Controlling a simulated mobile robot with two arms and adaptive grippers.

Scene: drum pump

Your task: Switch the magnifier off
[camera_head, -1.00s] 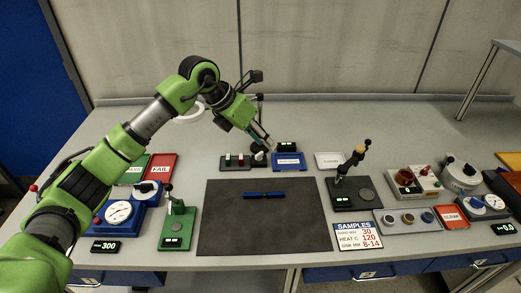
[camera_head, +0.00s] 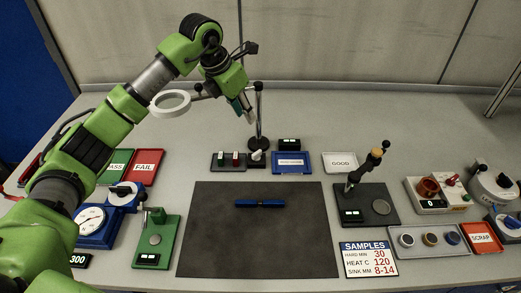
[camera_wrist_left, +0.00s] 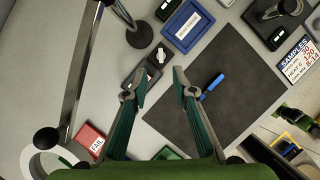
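The magnifier's white ring (camera_head: 171,103) hangs at the end of an arm from a post on a round dark base (camera_head: 258,145). The ring also shows at the lower left in the left wrist view (camera_wrist_left: 38,165). A dark switch panel (camera_head: 238,162) with green, red and white levers stands in front of the base. The white lever (camera_head: 257,155) is at its right end. My left gripper (camera_head: 248,118) is above and behind the panel, near the post, clear of the levers. Its fingers (camera_wrist_left: 160,84) are apart and empty. I cannot tell whether the magnifier is lit.
A blue tray (camera_head: 277,168) and a small display (camera_head: 289,144) stand right of the panel. The magnifier post (camera_head: 259,110) stands close beside my left gripper. A dark mat (camera_head: 258,240) with a blue part (camera_head: 260,203) lies in front. Several devices stand at the right.

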